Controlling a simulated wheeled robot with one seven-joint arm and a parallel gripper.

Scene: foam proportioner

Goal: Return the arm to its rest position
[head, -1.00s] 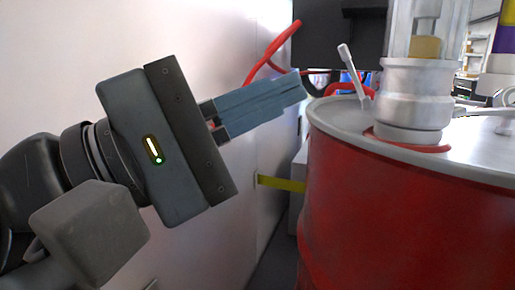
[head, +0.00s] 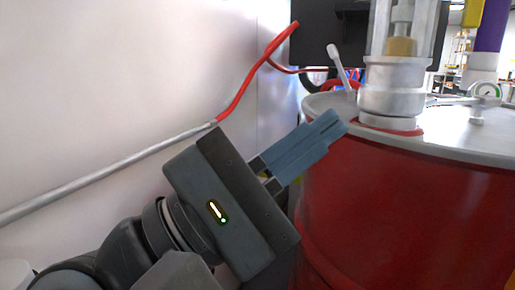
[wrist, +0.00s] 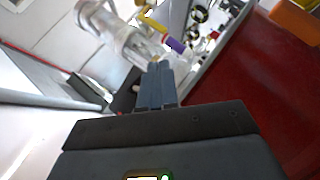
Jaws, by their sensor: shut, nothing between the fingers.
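My gripper (head: 338,122) is shut and empty, its blue-grey fingers together and pointing up and right. In the head view its fingertips overlap the upper left side of the red drum (head: 400,200), just below the rim; I cannot tell whether they touch it. In the wrist view the shut fingers (wrist: 158,70) point up toward a clear cylinder with metal fittings (wrist: 125,42).
The drum's grey lid bears a metal fitting (head: 392,85) with a clear cylinder, a small white lever (head: 341,66) and a gauge (head: 487,91). A grey pipe with a red hose (head: 245,95) runs along the white wall. A black box (head: 325,30) stands behind.

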